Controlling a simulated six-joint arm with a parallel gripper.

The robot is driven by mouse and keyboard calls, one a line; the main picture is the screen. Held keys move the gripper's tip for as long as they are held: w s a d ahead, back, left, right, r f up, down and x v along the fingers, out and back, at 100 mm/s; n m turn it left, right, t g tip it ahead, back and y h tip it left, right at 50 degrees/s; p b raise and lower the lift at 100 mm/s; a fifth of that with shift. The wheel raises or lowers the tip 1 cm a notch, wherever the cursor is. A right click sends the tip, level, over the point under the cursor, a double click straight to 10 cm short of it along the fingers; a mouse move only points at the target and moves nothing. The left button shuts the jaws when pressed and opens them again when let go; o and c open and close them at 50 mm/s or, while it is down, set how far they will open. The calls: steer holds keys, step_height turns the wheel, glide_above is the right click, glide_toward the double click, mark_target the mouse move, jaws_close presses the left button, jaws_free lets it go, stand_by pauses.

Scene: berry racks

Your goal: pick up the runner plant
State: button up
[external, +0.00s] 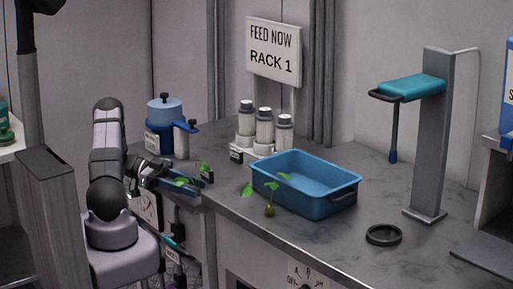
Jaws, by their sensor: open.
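A small green plant (270,197) with a brownish base stands on the grey counter in front of the blue tub. Its leaves reach left and up against the tub's wall. More green leaves (187,182) show at the counter's left corner, just right of my gripper. I cannot tell from the picture which of these is the runner plant. My gripper (157,172) is open, low at the counter's left edge, close to the corner leaves. Its fingertips are small and dark, and I see nothing held between them.
The blue tub (331,206) has a dark handle on its right. White bottles (264,126) stand behind it, and a blue pot (165,109) stands at the back left. A grey post (432,140) with a teal arm and a black ring (384,235) are at the right.

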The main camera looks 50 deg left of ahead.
jaws_close()
step_height(320, 180, up, 10)
steer(key=shift+b, duration=0.35)
stand_by(0.5)
